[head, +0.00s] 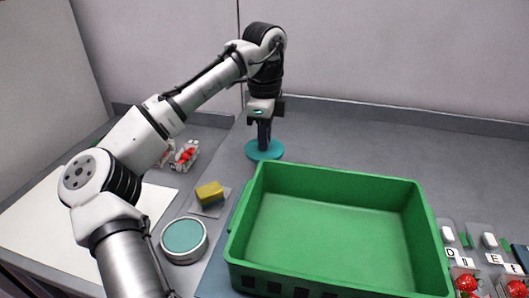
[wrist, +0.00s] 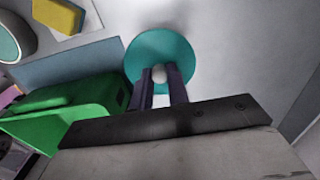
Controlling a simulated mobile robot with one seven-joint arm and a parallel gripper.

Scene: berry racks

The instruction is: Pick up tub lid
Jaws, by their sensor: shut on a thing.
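The tub lid (head: 277,153) is a flat teal disc just behind the green crate in the head view. In the wrist view the teal lid (wrist: 176,48) has a pale round knob (wrist: 158,73) at its centre. My gripper (head: 264,143) points straight down over the lid. In the wrist view the two dark fingers of my gripper (wrist: 159,80) are shut on the knob, one on each side. I cannot tell whether the lid still touches the table. A round tub (head: 184,240) with a pale rim and teal inside stands left of the crate.
A large empty green crate (head: 425,205) fills the middle front. A yellow sponge (head: 209,192) lies on a pale card near the tub. A clear punnet of strawberries (head: 186,155) stands at the back left. Letter tiles and strawberries (head: 466,283) sit right.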

